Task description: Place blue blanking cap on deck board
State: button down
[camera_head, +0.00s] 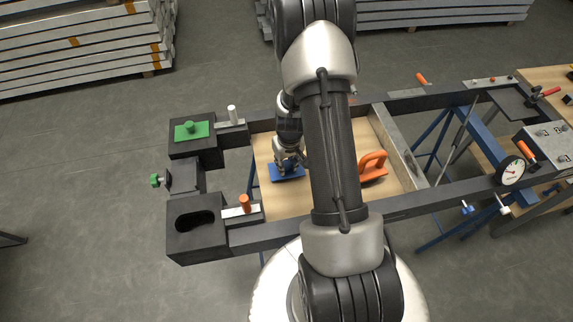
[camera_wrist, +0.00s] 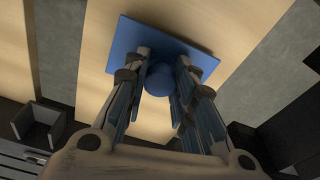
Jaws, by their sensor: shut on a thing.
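The blue blanking cap (camera_head: 287,172) is a flat blue plate with a round knob. It is at the left part of the wooden deck board (camera_head: 264,152) inside the black frame. My gripper (camera_head: 287,157) is above the plate, its fingers around the knob. In the wrist view the blue cap (camera_wrist: 165,45) lies beyond the fingers, and my gripper (camera_wrist: 160,80) has one finger on each side of the round knob. The plate is over the board; I cannot tell whether it touches it. My arm hides the middle of the board.
An orange-handled tool (camera_head: 373,167) stands on the board right of my arm. A green cap (camera_head: 191,131) sits on the upper left block of the frame. The lower left block (camera_head: 195,222) has an open slot. A gauge (camera_head: 511,171) is at the right.

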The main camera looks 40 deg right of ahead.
jog(key=shift+r, duration=0.15)
jog(key=c, duration=1.8)
grip_release()
jog(key=shift+f, duration=0.25)
jog(key=o, duration=0.5)
jog(key=shift+r, duration=0.1)
